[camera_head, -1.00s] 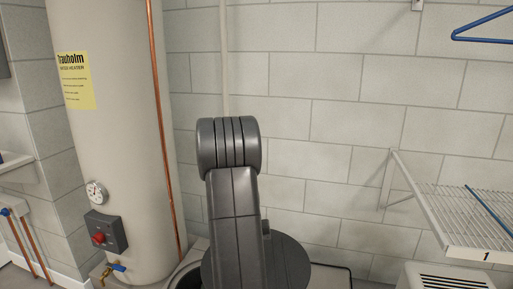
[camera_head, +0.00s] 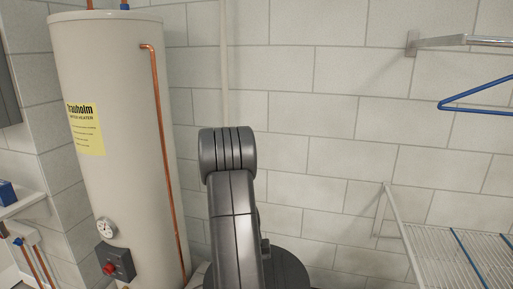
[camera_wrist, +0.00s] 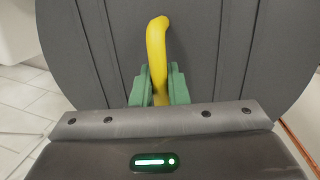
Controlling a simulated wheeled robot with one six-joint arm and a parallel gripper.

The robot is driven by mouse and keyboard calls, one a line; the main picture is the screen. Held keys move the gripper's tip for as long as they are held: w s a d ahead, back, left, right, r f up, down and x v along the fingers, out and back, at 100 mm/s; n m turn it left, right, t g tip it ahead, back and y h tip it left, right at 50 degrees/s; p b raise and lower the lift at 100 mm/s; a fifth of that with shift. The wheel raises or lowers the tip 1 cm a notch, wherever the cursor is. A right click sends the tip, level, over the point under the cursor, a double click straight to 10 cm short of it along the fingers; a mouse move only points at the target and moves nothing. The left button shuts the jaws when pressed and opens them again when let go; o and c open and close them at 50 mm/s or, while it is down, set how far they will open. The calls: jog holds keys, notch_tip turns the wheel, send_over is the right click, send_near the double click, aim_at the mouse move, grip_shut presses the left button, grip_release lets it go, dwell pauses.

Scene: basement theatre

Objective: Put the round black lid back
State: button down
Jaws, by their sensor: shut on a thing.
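The round black lid (camera_wrist: 210,55) fills most of the wrist view, dark with faint straight seams. Its curved yellow handle (camera_wrist: 156,42) stands out from its face. My gripper (camera_wrist: 158,80) has green fingers shut on this handle, one on each side. In the head view, part of the lid (camera_head: 285,267) shows at the bottom, behind my dark arm. The arm hides its left part and my gripper there. What lies under the lid is out of sight.
A tall cream water heater (camera_head: 115,170) with a copper pipe (camera_head: 165,150) stands left. A wire shelf (camera_head: 455,255) and a blue hanger (camera_head: 475,100) are on the right. A block wall (camera_head: 310,110) closes the back. Pale floor tiles (camera_wrist: 25,120) show in the wrist view.

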jog(key=shift+s+r+p, duration=0.2)
jog(key=shift+r+p, duration=0.9)
jog(key=shift+p, duration=0.4)
jog(key=shift+s+r+p, duration=0.2)
jog(key=shift+r+p, duration=0.95)
jog(key=shift+p, duration=0.4)
jog(key=shift+s+r+p, duration=0.2)
jog(key=shift+r+p, duration=0.9)
jog(key=shift+p, duration=0.4)
